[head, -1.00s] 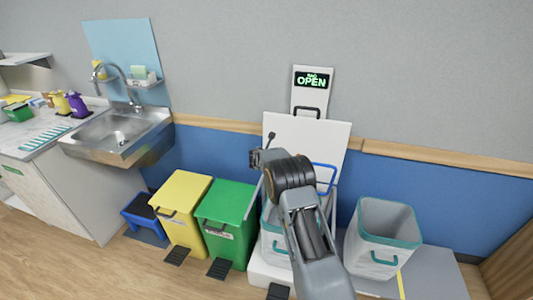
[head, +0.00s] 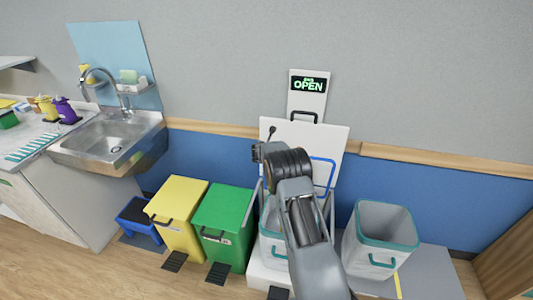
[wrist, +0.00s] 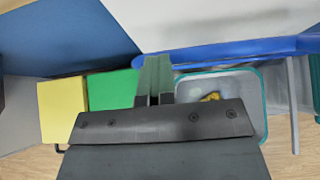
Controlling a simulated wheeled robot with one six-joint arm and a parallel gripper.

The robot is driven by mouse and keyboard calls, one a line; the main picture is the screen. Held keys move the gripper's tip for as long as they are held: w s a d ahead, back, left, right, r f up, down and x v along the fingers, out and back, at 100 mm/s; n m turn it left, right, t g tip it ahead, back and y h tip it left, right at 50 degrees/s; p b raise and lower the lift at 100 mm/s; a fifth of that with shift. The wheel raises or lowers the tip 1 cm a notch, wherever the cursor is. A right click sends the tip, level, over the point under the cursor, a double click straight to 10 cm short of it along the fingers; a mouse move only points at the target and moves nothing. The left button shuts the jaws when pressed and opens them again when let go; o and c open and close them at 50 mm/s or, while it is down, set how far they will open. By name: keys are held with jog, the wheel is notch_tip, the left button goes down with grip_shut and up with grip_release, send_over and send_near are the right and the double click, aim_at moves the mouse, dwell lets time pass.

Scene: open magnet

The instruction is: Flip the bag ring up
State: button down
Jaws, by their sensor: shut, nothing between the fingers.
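The blue bag ring (head: 333,172) stands raised at a steep slant in front of the white lid panel (head: 335,137), above the grey bin with a teal rim (head: 270,225). My arm hides its left part. In the wrist view the ring (wrist: 235,48) crosses the picture just beyond my fingertips. My gripper (head: 260,152) is at the left of the ring in the head view, shut and empty. Its fingers (wrist: 154,78) lie together in the wrist view and reach the ring's edge. I cannot tell whether they touch it.
A sign reading OPEN (head: 308,84) stands behind the lid. Yellow (head: 178,205) and green (head: 224,215) lidded bins stand at the left. A loose grey bin (head: 380,240) stands at the right. A yellow item (wrist: 210,97) lies inside the teal-rimmed bin.

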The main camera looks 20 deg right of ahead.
jog(key=shift+d+r, duration=0.1)
jog(key=shift+d, duration=0.2)
jog(key=b+v, duration=0.4)
jog(key=v, duration=0.9)
jog(key=shift+a, duration=0.35)
